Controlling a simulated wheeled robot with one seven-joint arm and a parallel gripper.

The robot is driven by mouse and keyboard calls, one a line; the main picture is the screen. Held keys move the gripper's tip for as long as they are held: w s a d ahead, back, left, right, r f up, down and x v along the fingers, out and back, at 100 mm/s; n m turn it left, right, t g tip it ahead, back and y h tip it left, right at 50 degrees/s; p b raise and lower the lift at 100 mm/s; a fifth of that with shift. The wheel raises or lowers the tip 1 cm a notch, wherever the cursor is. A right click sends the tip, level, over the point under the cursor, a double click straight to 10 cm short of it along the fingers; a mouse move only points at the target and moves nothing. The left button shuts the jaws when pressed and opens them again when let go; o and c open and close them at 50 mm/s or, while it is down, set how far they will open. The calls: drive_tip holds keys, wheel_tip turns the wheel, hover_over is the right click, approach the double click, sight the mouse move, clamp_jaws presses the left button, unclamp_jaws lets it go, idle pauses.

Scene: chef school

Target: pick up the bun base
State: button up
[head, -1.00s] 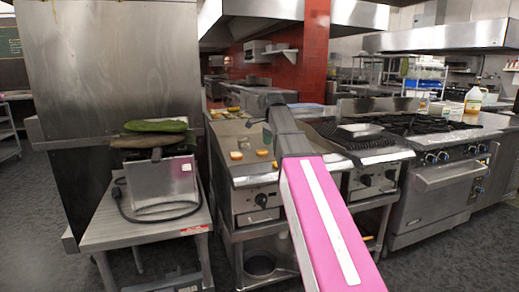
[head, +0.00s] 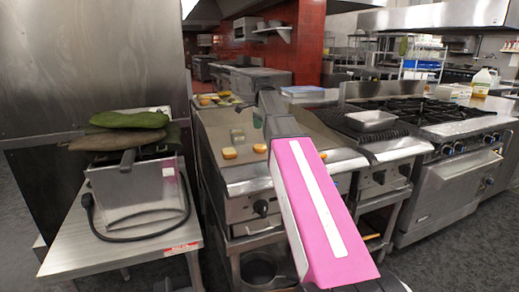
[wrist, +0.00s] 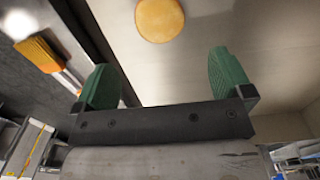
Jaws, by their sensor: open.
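A round, pale golden bun piece (wrist: 160,19), likely the bun base, lies on the flat steel griddle (wrist: 205,75) in the wrist view. My gripper (wrist: 163,62) is open and empty, its two green fingers spread wide. The bun piece is beyond the fingertips, roughly centred between them and not touched. In the head view, two small golden bun pieces, a left one (head: 229,153) and a right one (head: 260,148), sit near the front of the griddle (head: 215,125). I cannot tell which matches the wrist view. My pink-and-grey arm hides part of the griddle and most of the gripper.
A ribbed grill with a metal pan (head: 371,120) and a range (head: 455,185) stand right. An orange-ended brush-like tool (wrist: 38,52) shows in the wrist view.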

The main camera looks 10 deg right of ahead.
sight(261, 145)
drive_tip(key=f, duration=0.8)
drive_tip(key=shift+a, duration=0.3)
drive_tip(key=shift+c, duration=0.4)
drive_tip(key=c, duration=0.9)
